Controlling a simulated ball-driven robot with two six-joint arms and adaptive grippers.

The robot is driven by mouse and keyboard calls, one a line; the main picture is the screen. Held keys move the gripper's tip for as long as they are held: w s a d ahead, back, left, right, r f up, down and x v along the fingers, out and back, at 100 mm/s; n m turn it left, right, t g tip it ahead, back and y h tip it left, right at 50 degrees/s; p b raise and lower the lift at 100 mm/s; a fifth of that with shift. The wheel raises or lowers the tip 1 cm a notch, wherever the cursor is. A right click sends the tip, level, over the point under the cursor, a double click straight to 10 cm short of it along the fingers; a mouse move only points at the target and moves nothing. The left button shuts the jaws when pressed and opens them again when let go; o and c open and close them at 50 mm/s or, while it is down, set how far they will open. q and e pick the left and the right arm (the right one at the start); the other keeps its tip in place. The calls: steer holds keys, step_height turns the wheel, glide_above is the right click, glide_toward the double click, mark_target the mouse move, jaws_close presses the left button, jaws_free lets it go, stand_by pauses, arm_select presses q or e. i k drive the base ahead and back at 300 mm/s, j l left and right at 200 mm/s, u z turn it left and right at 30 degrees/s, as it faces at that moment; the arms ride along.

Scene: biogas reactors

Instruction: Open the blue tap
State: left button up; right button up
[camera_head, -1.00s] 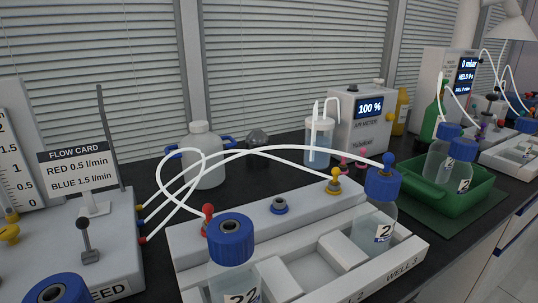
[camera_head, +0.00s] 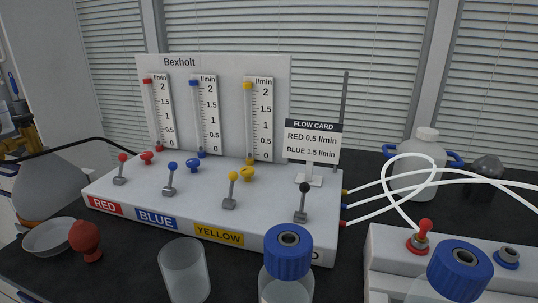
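The white Bexholt panel (camera_head: 215,70) stands on a long white base in the head view. Above the label BLUE (camera_head: 156,218) on the base's front is a small lever tap with a blue ball tip (camera_head: 171,178) on a grey foot. Its lever stands about upright, like the red, yellow and black-tipped levers. A blue knob (camera_head: 193,165) sits just behind it to the right. The blue flow tube (camera_head: 207,112) rises behind, with blue parts at its top and bottom. Neither of my grippers is in view.
A flow card (camera_head: 313,142) reads red 0.5 and blue 1.5 l/min. An empty beaker (camera_head: 185,271), a blue-capped bottle (camera_head: 288,252), a red object (camera_head: 86,238) and a shallow dish (camera_head: 49,236) stand in front of the base. White hoses (camera_head: 385,185) leave its right end.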

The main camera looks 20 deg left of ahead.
mark_target(173, 166)
steer(key=u, duration=1.05)
steer(key=j+z, duration=0.15)
steer(key=z, duration=0.6)
steer(key=j+z, duration=0.25)
steer(key=j, duration=0.15)
steer(key=k+j+z, duration=0.1)
steer(key=j+z, duration=0.2)
steer(key=k+j+z, duration=0.1)
steer(key=j+z, duration=0.15)
steer(key=j, duration=0.2)
steer(key=k+j, duration=0.1)
steer(key=j, duration=0.2)
steer(key=k+j, duration=0.1)
steer(key=j, duration=0.2)
steer(key=k+j, duration=0.1)
steer(key=j, duration=0.2)
steer(key=z, duration=0.05)
